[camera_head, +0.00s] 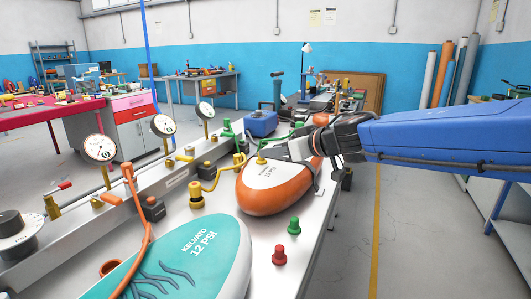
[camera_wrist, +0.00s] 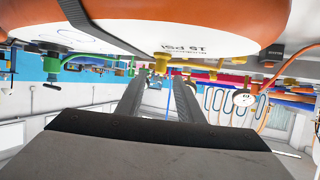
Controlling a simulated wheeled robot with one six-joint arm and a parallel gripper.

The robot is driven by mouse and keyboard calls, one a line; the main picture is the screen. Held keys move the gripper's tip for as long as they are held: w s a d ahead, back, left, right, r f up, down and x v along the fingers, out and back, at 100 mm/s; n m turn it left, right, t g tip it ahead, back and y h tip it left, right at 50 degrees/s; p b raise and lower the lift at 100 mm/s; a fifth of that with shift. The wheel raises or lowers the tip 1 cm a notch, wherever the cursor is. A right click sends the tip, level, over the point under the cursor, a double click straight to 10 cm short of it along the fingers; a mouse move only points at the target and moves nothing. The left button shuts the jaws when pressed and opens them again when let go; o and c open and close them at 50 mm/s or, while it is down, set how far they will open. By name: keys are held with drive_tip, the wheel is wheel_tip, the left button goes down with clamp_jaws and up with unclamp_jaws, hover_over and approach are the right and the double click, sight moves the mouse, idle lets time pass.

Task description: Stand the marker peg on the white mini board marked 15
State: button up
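The mini board (camera_head: 280,196) is orange with a white top printed 15 PSI, and lies on the metal bench. A yellow peg (camera_head: 261,158) appears to stand upright on its white top, near the far left edge. My gripper (camera_head: 274,153) is just right of the peg, low over the board. In the wrist view the board (camera_wrist: 200,38) shows upside down at the top. The fingers (camera_wrist: 157,82) are spread, with the yellow peg (camera_wrist: 162,62) showing in line with the gap just past their tips. I see no clear contact with it.
A red peg (camera_head: 280,255) and a green peg (camera_head: 294,225) stand on the bench right of the teal 12 PSI board (camera_head: 205,262). Gauges (camera_head: 100,149), yellow pipes (camera_head: 222,172) and an orange hose (camera_head: 139,205) line the left side. Floor right of the bench is clear.

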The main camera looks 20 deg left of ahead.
drive_tip(key=shift+v, duration=3)
drive_tip(key=w+d+r+m+t+h, duration=0.2)
drive_tip(key=w+d+m+t+h, duration=0.15)
drive_tip(key=d, duration=0.75)
drive_tip(key=w+d+r+m+t+h, duration=0.1)
drive_tip(key=w+d+m+t+h, duration=0.2)
drive_tip(key=d, duration=0.7)
drive_tip(key=s+d+f+m+h, duration=0.2)
drive_tip(key=s+d+f+h, duration=0.1)
drive_tip(key=d, duration=0.5)
drive_tip(key=s+d+f+m+h, duration=0.2)
drive_tip(key=s+d+f, duration=0.1)
drive_tip(key=d, duration=0.6)
drive_tip(key=s+d+f+m+g+h, duration=0.1)
drive_tip(key=s+d+f+g, duration=0.1)
drive_tip(key=s+d+f, duration=0.45)
drive_tip(key=s+d+f+m+g+h, duration=0.2)
drive_tip(key=s+d+f+g, duration=0.1)
drive_tip(key=s+f, duration=0.5)
drive_tip(key=s+a+f+g+y, duration=0.2)
drive_tip(key=s+f, duration=0.3)
drive_tip(key=s, duration=0.6)
drive_tip(key=shift+f+n+g, duration=0.15)
drive_tip(key=shift+n+g, duration=0.3)
